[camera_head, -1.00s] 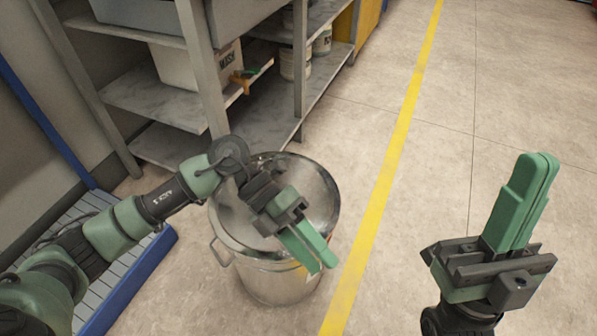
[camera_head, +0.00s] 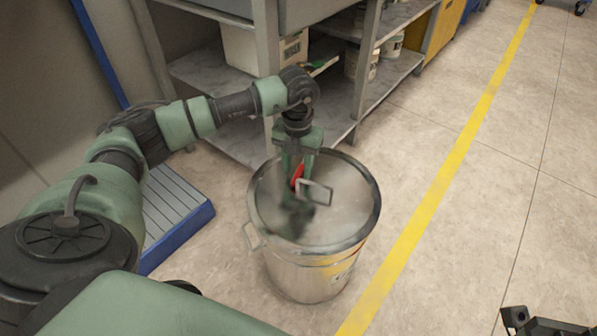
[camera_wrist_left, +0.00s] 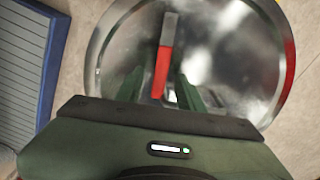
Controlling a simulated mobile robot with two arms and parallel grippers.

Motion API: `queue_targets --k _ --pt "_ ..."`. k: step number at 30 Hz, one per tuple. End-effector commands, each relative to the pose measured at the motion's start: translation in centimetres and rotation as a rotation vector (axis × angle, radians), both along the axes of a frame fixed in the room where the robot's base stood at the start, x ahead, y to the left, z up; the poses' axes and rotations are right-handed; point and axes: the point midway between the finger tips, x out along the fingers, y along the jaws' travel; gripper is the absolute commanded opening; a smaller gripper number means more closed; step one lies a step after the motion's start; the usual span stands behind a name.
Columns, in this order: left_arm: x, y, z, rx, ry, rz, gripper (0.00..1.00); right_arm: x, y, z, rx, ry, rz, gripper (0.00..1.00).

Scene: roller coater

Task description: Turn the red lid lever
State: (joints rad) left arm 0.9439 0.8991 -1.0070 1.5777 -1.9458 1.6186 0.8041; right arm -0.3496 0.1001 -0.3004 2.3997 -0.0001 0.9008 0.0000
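The red lid lever (camera_head: 298,174) lies on the round metal lid (camera_head: 345,205) of a steel drum (camera_head: 308,275). In the left wrist view the lever (camera_wrist_left: 162,70) is a red bar with a bare metal far end. My left gripper (camera_wrist_left: 160,90) is open above the lid, its green fingers on either side of the lever's near end, with a visible gap on each side. In the head view my left gripper (camera_head: 297,170) hides part of the lever. My right gripper shows only as a dark piece (camera_head: 540,324) at the bottom right edge; its fingers are not clear.
A grey shelf unit (camera_head: 225,80) with a white bin (camera_head: 262,48) stands behind the drum. A blue-edged grated platform (camera_head: 175,215) lies to the left. The floor right of the drum is clear, with a yellow line (camera_head: 430,205).

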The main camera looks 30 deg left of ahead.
Motion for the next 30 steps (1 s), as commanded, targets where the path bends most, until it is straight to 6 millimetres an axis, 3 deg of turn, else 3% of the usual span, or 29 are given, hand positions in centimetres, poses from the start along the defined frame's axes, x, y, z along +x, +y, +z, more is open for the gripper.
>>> queue_targets --k 11,16,30 --pt "-0.01 -0.06 -0.88 -0.001 0.0 -0.001 0.38 0.02 0.01 -0.31 0.0 0.001 0.0 0.0" --pt "-0.01 -0.06 -0.87 -0.002 0.0 -0.002 0.0 0.01 0.01 -0.32 0.0 0.001 0.0 0.0" --pt "-0.02 -0.05 -0.84 -0.002 0.0 -0.002 0.0 0.01 0.01 -0.32 0.0 0.001 0.0 0.0"
